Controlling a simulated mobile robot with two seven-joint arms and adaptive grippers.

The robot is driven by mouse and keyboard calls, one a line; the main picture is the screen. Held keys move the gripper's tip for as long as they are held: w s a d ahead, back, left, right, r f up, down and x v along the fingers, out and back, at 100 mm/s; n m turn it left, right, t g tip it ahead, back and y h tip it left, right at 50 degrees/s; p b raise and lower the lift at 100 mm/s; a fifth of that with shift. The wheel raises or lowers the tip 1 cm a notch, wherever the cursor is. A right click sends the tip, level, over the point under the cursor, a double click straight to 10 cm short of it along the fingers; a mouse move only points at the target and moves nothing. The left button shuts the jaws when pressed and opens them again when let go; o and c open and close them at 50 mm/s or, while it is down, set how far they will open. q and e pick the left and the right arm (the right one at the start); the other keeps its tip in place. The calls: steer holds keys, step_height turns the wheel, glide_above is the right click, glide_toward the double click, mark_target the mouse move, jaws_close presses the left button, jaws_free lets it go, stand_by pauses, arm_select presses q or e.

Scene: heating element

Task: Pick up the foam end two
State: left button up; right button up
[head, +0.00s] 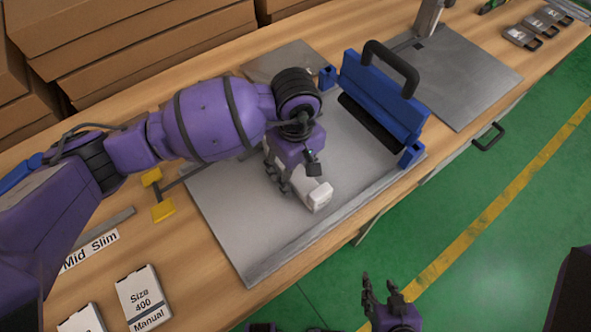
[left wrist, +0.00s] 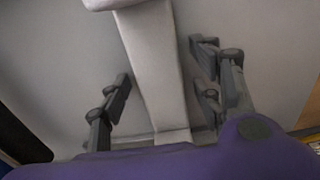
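The foam end (head: 319,198), a white block-ended piece, lies on the grey metal plate (head: 235,215) of the workbench. In the left wrist view the long white foam (left wrist: 148,65) runs between my left gripper's fingers, with a wider end at the top. My left gripper (head: 290,180) is over it; its fingers (left wrist: 163,90) are apart, with a gap on each side of the foam. The gripper hides much of the foam in the head view. My right gripper (head: 383,295) is open and empty over the floor in front of the bench.
A blue press with a black handle (head: 385,95) stands on the plate just right of the gripper. Yellow blocks (head: 162,211) and white label cards (head: 143,296) lie to the left. Cardboard boxes (head: 130,35) are stacked behind. The plate's front part is clear.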

arm_select(q)
steer(key=c, duration=1)
steer(key=shift+r, duration=0.1)
